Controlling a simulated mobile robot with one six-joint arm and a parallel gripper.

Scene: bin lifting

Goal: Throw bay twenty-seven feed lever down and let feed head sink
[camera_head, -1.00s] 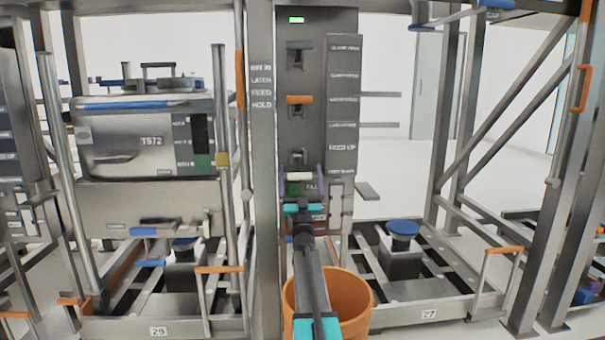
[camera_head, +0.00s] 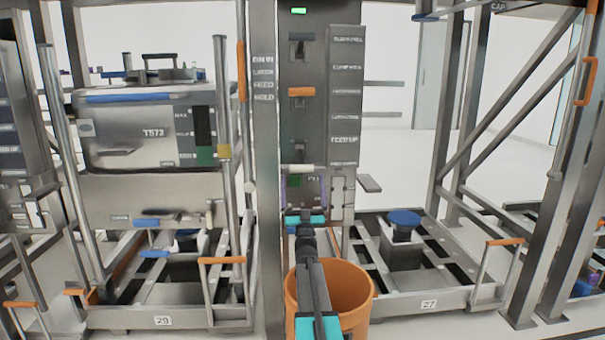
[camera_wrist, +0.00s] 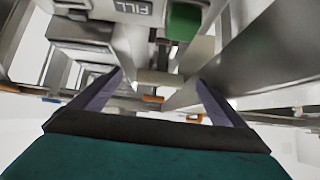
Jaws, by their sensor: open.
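A tall grey lever panel (camera_head: 306,120) stands at the left post of the bay numbered 27 (camera_head: 428,304). It carries dark levers, an orange lever (camera_head: 301,92) and, low down, a pale horizontal handle (camera_head: 303,168). Which one is the feed lever I cannot read for certain. My gripper (camera_head: 305,192) is open below the pale handle, its purple fingers pointing up at the panel. In the wrist view my gripper (camera_wrist: 158,82) has a pale bar (camera_wrist: 160,77) showing between its fingertips; contact cannot be told. A blue-topped dark pedestal (camera_head: 404,218) stands in the bay's base; whether it is the feed head is unclear.
An orange bucket (camera_head: 345,285) stands behind and right of my arm. Bay 29 at left holds a metal bin (camera_head: 150,135). A green block (camera_wrist: 183,20) sits beside the FILL label (camera_wrist: 132,6). Open floor shows behind bay 27.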

